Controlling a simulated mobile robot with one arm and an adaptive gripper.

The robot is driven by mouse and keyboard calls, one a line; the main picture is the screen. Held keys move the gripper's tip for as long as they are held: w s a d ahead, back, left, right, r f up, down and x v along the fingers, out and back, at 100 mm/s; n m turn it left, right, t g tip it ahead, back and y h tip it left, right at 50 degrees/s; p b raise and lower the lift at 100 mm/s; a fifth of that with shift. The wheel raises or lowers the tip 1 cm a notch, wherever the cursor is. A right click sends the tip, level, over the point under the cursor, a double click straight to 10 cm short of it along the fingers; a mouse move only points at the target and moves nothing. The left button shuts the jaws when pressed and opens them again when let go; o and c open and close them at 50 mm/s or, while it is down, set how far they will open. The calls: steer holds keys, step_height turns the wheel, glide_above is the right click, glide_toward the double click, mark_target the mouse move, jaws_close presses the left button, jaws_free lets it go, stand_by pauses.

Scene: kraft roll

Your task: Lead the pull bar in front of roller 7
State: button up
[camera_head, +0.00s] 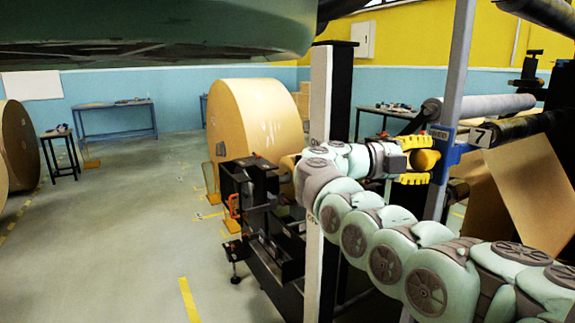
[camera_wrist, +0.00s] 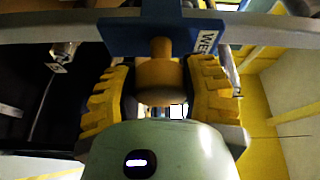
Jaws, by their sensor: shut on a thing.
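The pull bar (camera_head: 458,60) is a long grey bar with a blue block (camera_head: 441,155) at its middle, marked WEB. It stands steeply tilted in the head view and runs across the top of the wrist view (camera_wrist: 262,30). A yellow knob (camera_head: 426,160) sticks out from the block. My gripper (camera_head: 420,161) is shut on this knob, with ridged yellow fingers on either side, also in the wrist view (camera_wrist: 160,92). The number 7 plate (camera_head: 482,135) and dark roller 7 (camera_head: 520,127) appear just right of the bar. The gap in depth is unclear.
Brown kraft paper (camera_head: 535,185) hangs below roller 7. A grey roller (camera_head: 485,106) lies behind the bar. A white upright post (camera_head: 319,100) stands left of my gripper. A large kraft roll (camera_head: 255,120) stands behind. The floor at left is mostly clear.

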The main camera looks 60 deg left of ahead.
steer(key=shift+a+r+p, duration=0.3)
steer(key=shift+r+p, duration=0.1)
steer(key=shift+r, duration=0.55)
steer(key=shift+a+r+p, duration=0.3)
steer(key=shift+r+p, duration=0.05)
steer(key=shift+r, duration=0.65)
steer(key=shift+a+r+p, duration=0.3)
steer(key=shift+r+p, duration=0.1)
steer(key=shift+r, duration=0.55)
step_height(320, 180, up, 26)
steer(key=p, duration=2.1)
steer(key=shift+a+r, duration=0.2)
steer(key=shift+r, duration=0.05)
